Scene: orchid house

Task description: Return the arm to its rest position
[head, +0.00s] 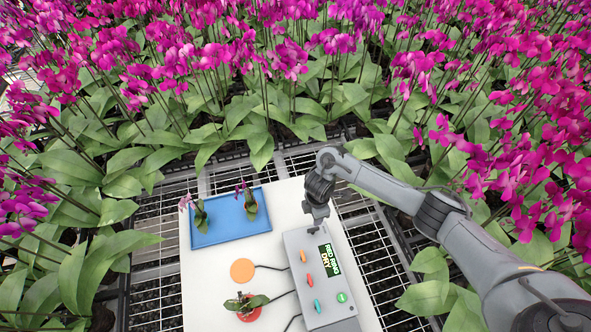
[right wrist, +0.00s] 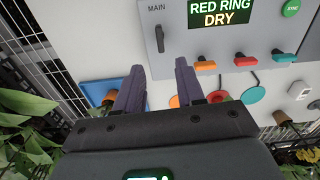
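My right gripper (head: 318,222) is above the far end of the grey control box (head: 292,243), its arm reaching in from the right. In the right wrist view its two fingers (right wrist: 160,75) stand apart with nothing between them, just below a switch marked MAIN (right wrist: 159,39). Whether they touch the box is unclear. The box's display (right wrist: 221,14) reads "RED RING DRY". It carries an orange lever (head: 305,256), a red lever (head: 309,280), a teal lever (head: 317,306) and a green button (head: 342,297). My left gripper is not in view.
A blue tray (head: 225,236) holds two small orchids. An orange disc (head: 242,270) is bare; a potted orchid (head: 246,302) stands on a red disc (head: 250,317). Cables run from the box. Dense orchids (head: 290,60) surround the white tabletop (head: 205,275) at the back and sides.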

